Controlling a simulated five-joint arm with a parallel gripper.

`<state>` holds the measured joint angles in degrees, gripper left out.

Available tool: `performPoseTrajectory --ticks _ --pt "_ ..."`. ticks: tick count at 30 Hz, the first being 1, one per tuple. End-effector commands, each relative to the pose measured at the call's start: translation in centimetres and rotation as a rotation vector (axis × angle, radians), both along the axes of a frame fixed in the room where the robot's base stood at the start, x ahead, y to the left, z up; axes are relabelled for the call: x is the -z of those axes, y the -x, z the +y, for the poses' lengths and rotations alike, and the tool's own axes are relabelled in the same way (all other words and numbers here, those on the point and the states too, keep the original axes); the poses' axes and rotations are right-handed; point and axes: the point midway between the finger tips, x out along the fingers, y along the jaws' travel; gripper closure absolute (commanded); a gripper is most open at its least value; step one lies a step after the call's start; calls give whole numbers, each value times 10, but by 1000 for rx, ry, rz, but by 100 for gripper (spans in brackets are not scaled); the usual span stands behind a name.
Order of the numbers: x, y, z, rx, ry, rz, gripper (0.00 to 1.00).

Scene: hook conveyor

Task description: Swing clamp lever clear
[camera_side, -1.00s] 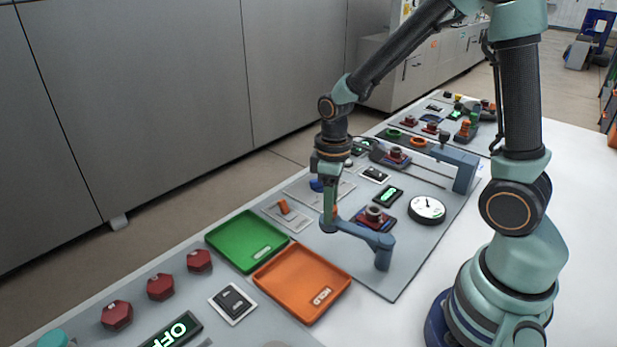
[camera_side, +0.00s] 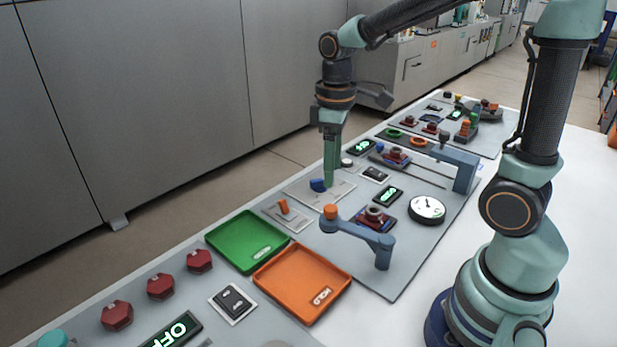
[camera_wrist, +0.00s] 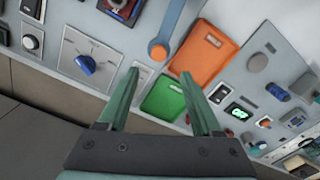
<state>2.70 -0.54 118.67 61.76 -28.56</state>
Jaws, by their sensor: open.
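The clamp lever (camera_side: 357,232) is a blue-grey bar on a post, with an orange knob (camera_side: 330,211) at its free end. It reaches left from the post, in front of a dark red block with a round metal part (camera_side: 374,216). In the wrist view the lever (camera_wrist: 173,20) is partly cut off by the top edge, and its knob (camera_wrist: 158,50) shows just beyond the fingertips. My gripper (camera_side: 331,186) points down behind the knob in the side view, apart from it. In the wrist view its fingers (camera_wrist: 160,74) are spread with nothing between them.
A green tray (camera_side: 247,242) and an orange tray (camera_side: 302,283) lie left of the lever. A blue knob (camera_side: 318,185) and an orange switch (camera_side: 284,206) sit close to my gripper. A round gauge (camera_side: 427,209) and a blue-grey rail bracket (camera_side: 464,168) stand to the right.

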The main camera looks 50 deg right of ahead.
Motion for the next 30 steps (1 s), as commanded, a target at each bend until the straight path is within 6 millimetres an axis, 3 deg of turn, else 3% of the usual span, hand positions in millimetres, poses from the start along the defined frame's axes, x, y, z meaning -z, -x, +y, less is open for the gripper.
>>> performPoseTrajectory --ticks 6,20,30 --pt "-20 0 0 -1 0 0 34" --pt "-25 2 1 13 0 -18 34" --pt "-55 33 10 248 -30 -282 34"
